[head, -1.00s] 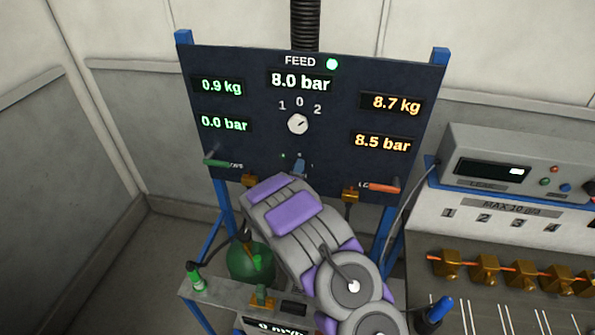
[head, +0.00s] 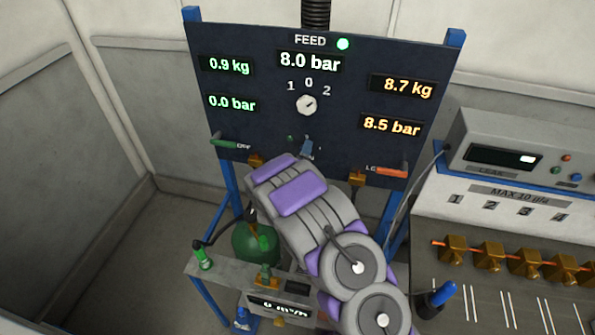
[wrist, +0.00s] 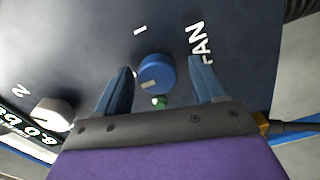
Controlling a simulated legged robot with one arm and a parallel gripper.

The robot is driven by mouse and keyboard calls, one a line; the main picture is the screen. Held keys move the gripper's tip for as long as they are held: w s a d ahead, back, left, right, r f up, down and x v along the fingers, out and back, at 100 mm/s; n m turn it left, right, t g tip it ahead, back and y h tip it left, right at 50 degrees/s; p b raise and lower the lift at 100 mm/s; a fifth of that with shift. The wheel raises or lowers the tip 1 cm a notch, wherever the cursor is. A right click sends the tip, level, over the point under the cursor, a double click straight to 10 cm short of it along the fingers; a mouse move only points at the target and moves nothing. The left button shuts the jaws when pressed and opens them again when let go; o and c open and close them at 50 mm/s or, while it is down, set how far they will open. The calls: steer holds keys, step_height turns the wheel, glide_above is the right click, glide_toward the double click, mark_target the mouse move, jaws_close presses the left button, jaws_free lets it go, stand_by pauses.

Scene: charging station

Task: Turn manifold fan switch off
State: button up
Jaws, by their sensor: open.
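The fan switch is a round blue knob (wrist: 156,73) on the dark panel, with "FAN" and "1" printed near it in the wrist view. A small green lamp (wrist: 160,102) shows beside the knob. My gripper (wrist: 161,66) is open, with one blue finger on each side of the knob. A gap shows on both sides, wider on the right, and no contact is clear.
A white selector knob (head: 306,105) marked 1, 0, 2 sits higher on the panel. A green lever (head: 225,143) and an orange lever (head: 391,171) flank my arm. A green tank (head: 255,243) stands below. A grey bench unit (head: 520,155) is at right.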

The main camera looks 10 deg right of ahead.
steer(key=v, duration=1.7)
steer(key=shift+w+f+b, duration=0.15)
steer(key=shift+w+b, duration=0.05)
steer(key=shift+b, duration=0.15)
steer(key=s+a+r+m+g+y+b, duration=0.25)
steer(key=s+m+g+y+b, duration=0.55)
steer(key=s+g, duration=0.55)
steer(key=s+d+r+m+g, duration=0.1)
steer(key=s+d, duration=0.2)
steer(key=s, duration=0.6)
steer(key=s+d+r+g+b, duration=0.1)
steer(key=s+d+g, duration=0.1)
steer(key=s, duration=0.7)
steer(key=s+d+r+m+g+h+b, duration=0.1)
steer(key=s+d, duration=0.3)
steer(key=s, duration=0.6)
steer(key=shift+r+m+g, duration=0.3)
steer(key=shift+r+g, duration=0.05)
steer(key=shift+g, duration=0.1)
